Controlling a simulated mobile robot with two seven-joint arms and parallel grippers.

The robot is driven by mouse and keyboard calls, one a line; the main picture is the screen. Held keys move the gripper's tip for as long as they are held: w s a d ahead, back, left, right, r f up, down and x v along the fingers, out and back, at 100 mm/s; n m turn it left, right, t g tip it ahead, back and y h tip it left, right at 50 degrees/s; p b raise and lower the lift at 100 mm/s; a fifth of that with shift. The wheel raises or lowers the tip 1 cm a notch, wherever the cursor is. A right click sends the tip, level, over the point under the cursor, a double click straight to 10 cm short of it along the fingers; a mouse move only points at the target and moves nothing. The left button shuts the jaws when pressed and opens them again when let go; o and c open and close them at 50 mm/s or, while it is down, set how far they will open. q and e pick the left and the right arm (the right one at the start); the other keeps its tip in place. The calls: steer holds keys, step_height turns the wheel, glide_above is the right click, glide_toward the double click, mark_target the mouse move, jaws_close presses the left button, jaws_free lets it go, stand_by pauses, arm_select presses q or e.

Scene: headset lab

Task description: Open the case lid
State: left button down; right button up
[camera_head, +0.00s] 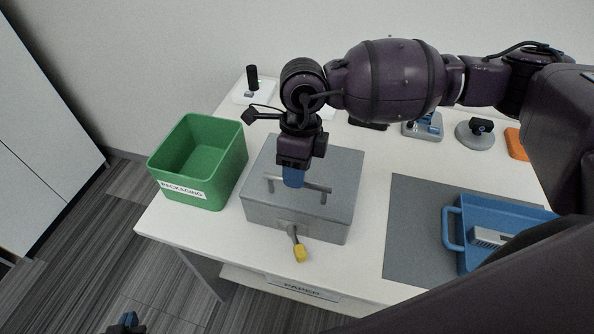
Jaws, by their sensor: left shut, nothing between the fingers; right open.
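The grey case (270,219) stands on the white table, left of its middle. Its lid (343,168) is down, with a bar handle (318,188) across its top. A lever with a yellow tip (300,254) sticks out from the case front. My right gripper (293,179) points down at the lid handle and hides its middle; its blue fingers are open, but I cannot tell whether they straddle or touch the bar. My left gripper (128,320) is shut and empty at the bottom left edge, low and away from the case, mostly out of the picture.
A green packaging bin (226,170) stands close left of the case. A blue tray (464,217) with a grey item lies on a dark mat (411,230) to the right. Several small devices line the table's back. My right arm crosses above the table from the right.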

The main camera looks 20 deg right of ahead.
steer(key=shift+s+f, duration=0.1)
steer(key=shift+f, duration=0.65)
jaws_close()
